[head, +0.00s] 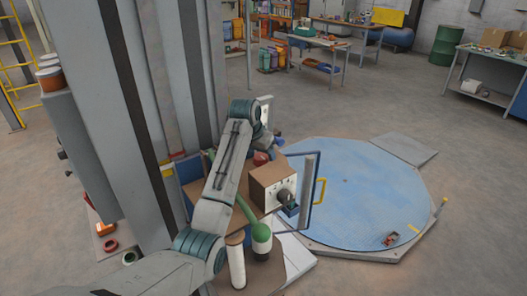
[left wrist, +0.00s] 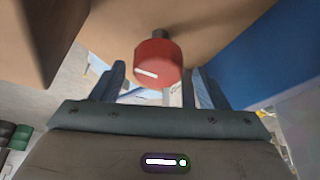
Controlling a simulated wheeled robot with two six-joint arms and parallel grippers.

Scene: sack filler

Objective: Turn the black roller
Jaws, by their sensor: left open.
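My left gripper (head: 268,142) reaches over the machine from the left. In the left wrist view, the left gripper (left wrist: 158,80) is open, with one finger on each side below a red round knob (left wrist: 157,62). The knob has a white mark and a dark shaft. Whether the fingers touch it, I cannot tell. A red part (head: 261,158) shows just under the gripper in the head view. A dark, round roller-like part (head: 286,197) sits on the front of the brown box (head: 262,190); I cannot tell if it is the black roller. My right gripper is not in view.
A large column (head: 140,90) blocks the left. The blue round platform (head: 355,190) is mostly clear.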

